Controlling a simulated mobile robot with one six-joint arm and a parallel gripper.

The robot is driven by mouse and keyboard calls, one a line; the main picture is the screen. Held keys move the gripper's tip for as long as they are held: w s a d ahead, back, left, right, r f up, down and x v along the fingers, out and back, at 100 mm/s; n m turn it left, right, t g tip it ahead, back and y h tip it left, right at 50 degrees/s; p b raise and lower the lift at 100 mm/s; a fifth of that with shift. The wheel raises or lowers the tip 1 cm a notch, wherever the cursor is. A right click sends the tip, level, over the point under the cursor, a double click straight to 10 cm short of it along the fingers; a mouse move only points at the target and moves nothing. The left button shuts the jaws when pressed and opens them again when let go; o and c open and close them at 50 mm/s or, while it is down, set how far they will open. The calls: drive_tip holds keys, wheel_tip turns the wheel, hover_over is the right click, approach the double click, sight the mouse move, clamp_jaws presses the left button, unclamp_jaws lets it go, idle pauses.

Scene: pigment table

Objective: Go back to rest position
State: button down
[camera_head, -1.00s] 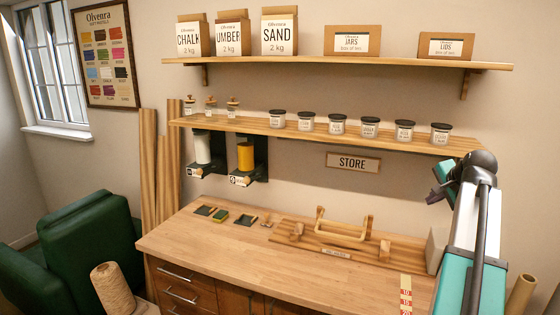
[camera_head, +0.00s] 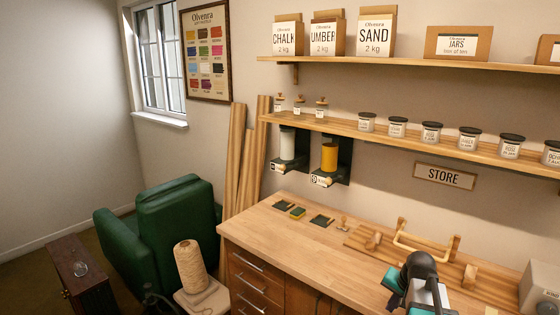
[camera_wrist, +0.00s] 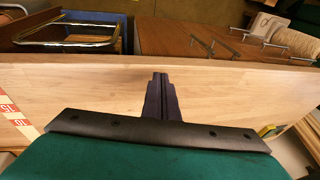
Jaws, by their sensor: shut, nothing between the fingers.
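My gripper (camera_wrist: 160,78) shows in the wrist view with its two dark fingers together and nothing between them. It points across the pale wooden worktop (camera_wrist: 90,75) toward the drawer fronts. In the head view my folded arm is at the lower right, over the worktop (camera_head: 290,235); the fingertips are hidden there.
Wooden racks (camera_head: 425,243) stand at the back of the worktop, with small dark pads (camera_head: 322,220) to their left. Two shelves hold jars (camera_head: 432,132) and boxes (camera_head: 376,32). A green armchair (camera_head: 165,225) and a twine cone (camera_head: 191,265) stand left of the worktop. A white box (camera_head: 540,288) is at right.

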drive_tip(key=s+a+f+n+g, duration=0.2)
drive_tip(key=s+a+f+n, duration=0.3)
drive_tip(key=a+f, duration=0.4)
drive_tip(key=s+a+f+n+g, duration=0.2)
drive_tip(key=s+a+f+n, duration=0.1)
drive_tip(key=s+a+f, duration=0.65)
drive_tip(key=s+a+f+g+b, duration=0.1)
drive_tip(key=s+f+g+b, duration=0.4)
drive_tip(key=s+f+b, duration=0.6)
drive_tip(key=s+r+x, duration=0.1)
drive_tip(key=s+x, duration=0.1)
drive_tip(key=x, duration=1.8)
drive_tip(key=shift+s+f+b, duration=0.2)
drive_tip(key=shift+s+b, duration=0.15)
drive_tip(key=shift+s, duration=0.15)
drive_tip(key=shift+d, duration=0.15)
